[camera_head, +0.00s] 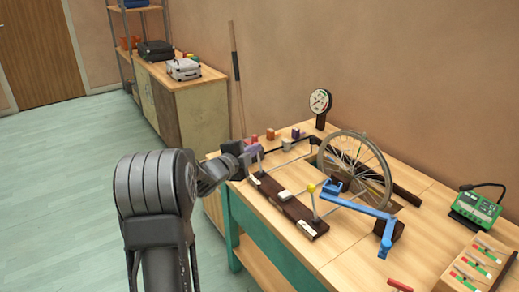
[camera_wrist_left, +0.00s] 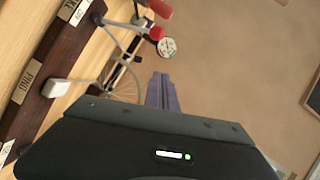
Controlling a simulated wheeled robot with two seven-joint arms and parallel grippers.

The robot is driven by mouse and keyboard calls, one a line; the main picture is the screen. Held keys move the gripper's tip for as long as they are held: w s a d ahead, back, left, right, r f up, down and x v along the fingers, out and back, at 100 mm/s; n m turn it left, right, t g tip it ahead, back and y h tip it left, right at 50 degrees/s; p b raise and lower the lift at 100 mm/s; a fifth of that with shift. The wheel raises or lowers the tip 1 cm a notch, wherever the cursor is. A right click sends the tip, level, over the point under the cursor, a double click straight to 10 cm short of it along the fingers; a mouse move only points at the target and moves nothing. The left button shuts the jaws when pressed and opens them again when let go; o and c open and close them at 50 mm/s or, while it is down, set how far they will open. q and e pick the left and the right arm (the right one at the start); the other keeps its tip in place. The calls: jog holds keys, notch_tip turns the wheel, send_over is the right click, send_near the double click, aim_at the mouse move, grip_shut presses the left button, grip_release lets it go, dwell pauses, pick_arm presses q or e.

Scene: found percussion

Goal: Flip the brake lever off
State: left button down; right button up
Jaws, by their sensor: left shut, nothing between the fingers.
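A dark wooden control board (camera_head: 285,205) with pale labels lies along the table's near-left edge. One lever (camera_head: 314,205) on it, with a yellow knob, stands at its near end. Another thin post (camera_head: 259,163) stands at its far end, beside my left gripper (camera_head: 252,150). I cannot tell for sure which lever is the brake. My right gripper is not in view.
A spoked wheel (camera_head: 355,165) stands behind the board, with a blue bracket (camera_head: 350,205) before it. A round gauge (camera_head: 320,101) stands at the back. A green device (camera_head: 475,210) is at right.

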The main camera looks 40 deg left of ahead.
pick_arm(q)
jog(key=shift+s+d+r, duration=0.1)
jog(key=shift+s+r, duration=0.15)
jog(key=shift+s, duration=0.5)
jog(key=shift+s+d+r, duration=0.15)
jog(key=shift+s+r, duration=0.05)
jog(key=shift+s, duration=0.5)
jog(key=shift+s+d+r, duration=0.1)
jog(key=shift+s+r, duration=0.15)
jog(key=shift+s, duration=0.5)
